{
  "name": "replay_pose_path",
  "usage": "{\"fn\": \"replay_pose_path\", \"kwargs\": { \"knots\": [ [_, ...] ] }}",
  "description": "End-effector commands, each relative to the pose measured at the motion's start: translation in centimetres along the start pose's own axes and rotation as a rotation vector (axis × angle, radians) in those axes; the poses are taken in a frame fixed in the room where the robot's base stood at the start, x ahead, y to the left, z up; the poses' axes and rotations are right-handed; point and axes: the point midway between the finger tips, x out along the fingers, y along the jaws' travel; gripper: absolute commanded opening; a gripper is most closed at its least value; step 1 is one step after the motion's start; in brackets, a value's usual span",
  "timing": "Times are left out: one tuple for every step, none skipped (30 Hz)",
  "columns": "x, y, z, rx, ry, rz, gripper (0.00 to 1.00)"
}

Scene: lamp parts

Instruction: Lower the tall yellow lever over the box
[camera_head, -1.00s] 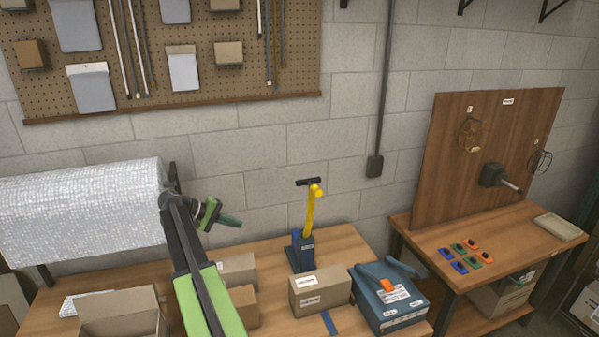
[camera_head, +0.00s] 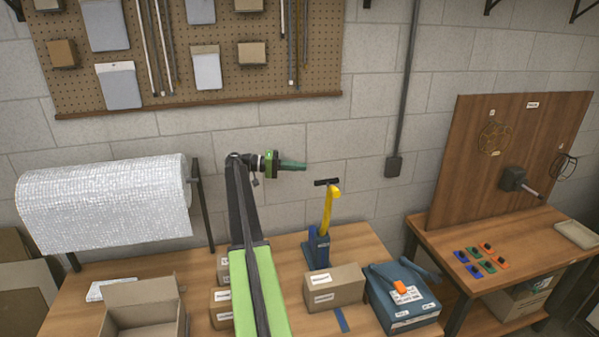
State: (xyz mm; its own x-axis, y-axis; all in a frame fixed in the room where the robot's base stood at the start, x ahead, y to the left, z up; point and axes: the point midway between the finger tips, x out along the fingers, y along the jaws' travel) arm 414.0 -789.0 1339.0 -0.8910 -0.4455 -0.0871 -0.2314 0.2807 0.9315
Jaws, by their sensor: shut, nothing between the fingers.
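The tall yellow lever (camera_head: 327,212) stands upright on a dark blue base (camera_head: 317,249) on the wooden bench. A black crossbar handle (camera_head: 326,182) tops it. A closed cardboard box (camera_head: 334,288) with a white label sits just in front of the base. My gripper (camera_head: 303,166) is shut and empty. It points right, raised above the bench, a little left of and higher than the black handle, and appears apart from it.
A blue case (camera_head: 402,312) with an orange part stands right of the box. An open carton (camera_head: 143,318) and small boxes lie left. A bubble-wrap roll (camera_head: 105,203) hangs at left. A second table (camera_head: 500,240) with a wooden panel stands right.

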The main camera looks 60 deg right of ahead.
Motion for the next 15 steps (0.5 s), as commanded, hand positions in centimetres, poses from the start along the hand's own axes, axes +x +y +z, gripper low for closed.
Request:
{"fn": "replay_pose_path", "kwargs": {
  "knots": [
    [1.3,-0.1,0.0,0.000,-0.005,0.002,0.00],
    [2.0,-0.1,0.0,0.000,-0.006,0.002,0.00],
    [2.8,-0.1,0.0,0.000,-0.005,0.002,0.00],
    [3.5,-0.1,0.0,0.000,-0.004,0.001,0.00],
    [4.2,-0.1,0.0,0.000,-0.005,0.002,0.00],
    [5.1,-0.1,0.0,0.000,-0.006,0.002,0.00],
    [5.7,-0.1,0.0,-0.001,-0.005,0.002,0.00],
    [6.3,-0.1,0.0,-0.001,-0.004,0.001,0.00],
    [7.0,-0.1,0.1,-0.001,-0.005,0.002,0.00],
    [7.0,-0.3,1.1,-0.001,-0.004,0.001,0.00],
    [7.1,-0.3,1.7,-0.001,-0.004,0.001,0.00],
    [7.2,-0.2,2.3,-0.001,-0.003,0.001,0.00],
    [7.3,-0.2,2.6,-0.001,-0.004,0.001,0.00],
    [7.4,-0.2,3.0,-0.001,-0.004,0.001,0.00],
    [7.5,-0.2,3.3,-0.001,-0.004,0.001,0.00]
  ]
}}
